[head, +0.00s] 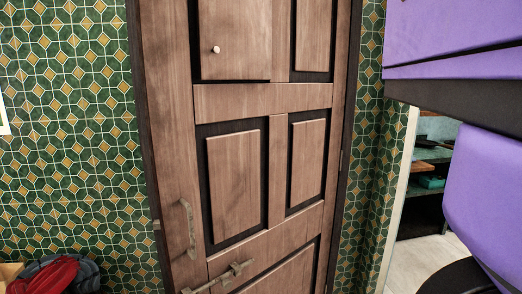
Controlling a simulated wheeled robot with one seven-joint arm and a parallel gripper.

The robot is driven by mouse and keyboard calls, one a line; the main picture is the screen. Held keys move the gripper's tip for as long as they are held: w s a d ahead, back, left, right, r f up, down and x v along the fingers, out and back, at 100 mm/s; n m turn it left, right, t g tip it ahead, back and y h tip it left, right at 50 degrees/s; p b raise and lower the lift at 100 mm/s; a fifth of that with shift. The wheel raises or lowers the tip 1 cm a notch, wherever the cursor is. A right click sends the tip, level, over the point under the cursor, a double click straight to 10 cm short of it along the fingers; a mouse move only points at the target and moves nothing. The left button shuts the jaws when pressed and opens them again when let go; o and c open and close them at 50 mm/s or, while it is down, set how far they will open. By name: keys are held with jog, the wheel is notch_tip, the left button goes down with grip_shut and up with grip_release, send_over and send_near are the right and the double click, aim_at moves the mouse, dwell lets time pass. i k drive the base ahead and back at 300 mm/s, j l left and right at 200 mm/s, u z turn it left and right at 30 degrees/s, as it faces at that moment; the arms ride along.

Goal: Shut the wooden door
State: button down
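The wooden door (262,100) is brown with raised panels and fills the middle of the head view. It stands within its dark frame (139,110), and no wide gap shows along its edges. I cannot tell whether it is fully shut or slightly ajar. A vertical metal handle (189,228) is low on its left side. A metal bolt (222,279) is below and right of the handle, partly cut by the picture's bottom edge. A small round knob (216,50) sits on the upper left panel. My gripper is not in view.
Green and gold tiled wall (70,140) flanks the door. Dark and red cloth (55,274) lies at the bottom left. At the right, an opening shows shelves (432,158) and pale floor (415,262). The floor directly before the door is out of view.

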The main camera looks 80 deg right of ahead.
aim_at(243, 171)
jog(key=z, duration=1.6)
